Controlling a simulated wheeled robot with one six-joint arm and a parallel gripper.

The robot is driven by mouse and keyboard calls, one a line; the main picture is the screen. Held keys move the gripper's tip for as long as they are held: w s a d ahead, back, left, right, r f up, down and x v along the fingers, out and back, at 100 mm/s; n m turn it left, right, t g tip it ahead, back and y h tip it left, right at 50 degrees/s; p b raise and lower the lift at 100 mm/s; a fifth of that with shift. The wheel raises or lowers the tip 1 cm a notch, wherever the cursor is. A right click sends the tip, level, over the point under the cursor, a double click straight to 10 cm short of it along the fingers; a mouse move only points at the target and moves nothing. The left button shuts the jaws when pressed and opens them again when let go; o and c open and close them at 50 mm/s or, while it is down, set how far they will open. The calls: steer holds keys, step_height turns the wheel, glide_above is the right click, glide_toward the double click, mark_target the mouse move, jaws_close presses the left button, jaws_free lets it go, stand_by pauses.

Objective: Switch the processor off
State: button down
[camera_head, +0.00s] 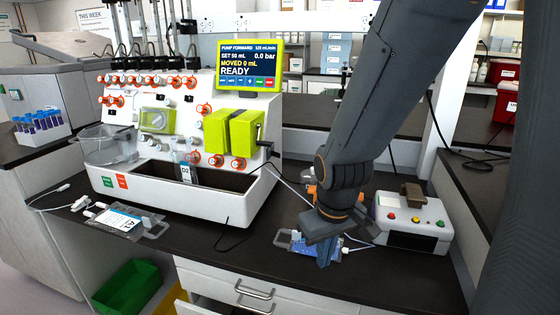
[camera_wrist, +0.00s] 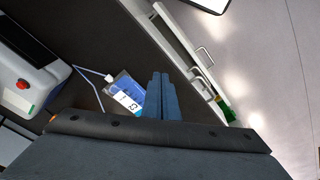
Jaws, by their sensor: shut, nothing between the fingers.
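The cell processor (camera_head: 190,205) is a white machine on the dark bench, left of centre in the head view. Its lit screen (camera_head: 250,65) reads PUMP FORWARD, SET 50 mL, MOVED 0 mL, READY and 0.0 bar. A green patch (camera_head: 107,182) and a red patch (camera_head: 121,181) sit side by side low on its front left; their lettering is too small to read. My gripper (camera_head: 324,262) points down over the bench, right of the processor and apart from it. Its fingers are together and empty in the wrist view (camera_wrist: 161,80).
A blue bag (camera_wrist: 128,95) labelled C2 lies close by my fingers. A white box (camera_head: 408,222) with coloured buttons stands right of my arm. Another bag (camera_head: 120,220) lies before the processor. Thin tubes and cables cross the bench. An open drawer and green bin (camera_head: 125,288) are below.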

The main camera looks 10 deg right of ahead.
mark_target(276, 154)
steer(key=w+n+t, duration=0.1)
steer(key=w, duration=0.2)
steer(key=w+d+n+t, duration=0.1)
steer(key=w+n, duration=0.1)
steer(key=w, duration=0.1)
steer(key=w+d+f+n+t, duration=0.1)
steer(key=w, duration=0.2)
steer(key=shift+w+t, duration=0.25)
steer(key=shift+t, duration=0.15)
steer(key=w+n+t, duration=0.1)
steer(key=w, duration=0.1)
steer(key=w+n+t, duration=0.1)
steer(key=w+n, duration=0.1)
steer(key=w+r+n+t, duration=0.1)
steer(key=w+n, duration=0.1)
steer(key=w, duration=0.1)
steer(key=shift+a+y+b, duration=0.1)
steer(key=shift+y+b, duration=0.25)
steer(key=shift+y, duration=0.05)
steer(key=w+a+r+n+t+y, duration=0.3)
steer(key=w+r+n+t+y, duration=0.3)
steer(key=n, duration=0.5)
steer(key=shift+w+a+r+t+b, duration=0.25)
steer(key=shift+a+r+t+b, duration=0.1)
steer(key=shift+r+t, duration=0.5)
